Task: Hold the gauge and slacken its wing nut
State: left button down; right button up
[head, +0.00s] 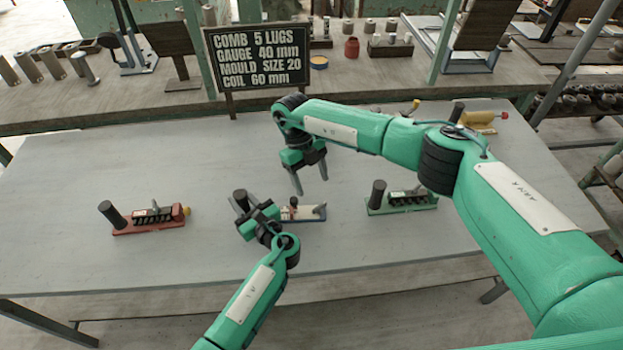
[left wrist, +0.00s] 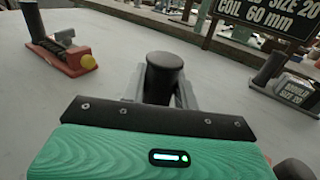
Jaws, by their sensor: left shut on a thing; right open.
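My left gripper (head: 250,211) is shut on this handle.
A red tool (head: 150,220) lies left, a green one (head: 403,203) right, and a yellow one (head: 480,121) at the back right, partly behind my right arm. A sign (head: 258,56) reading "GAUGE 40 mm" stands behind. The table's front left is clear.

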pick_arm(q)
jog(key=c, duration=1)
grip_release()
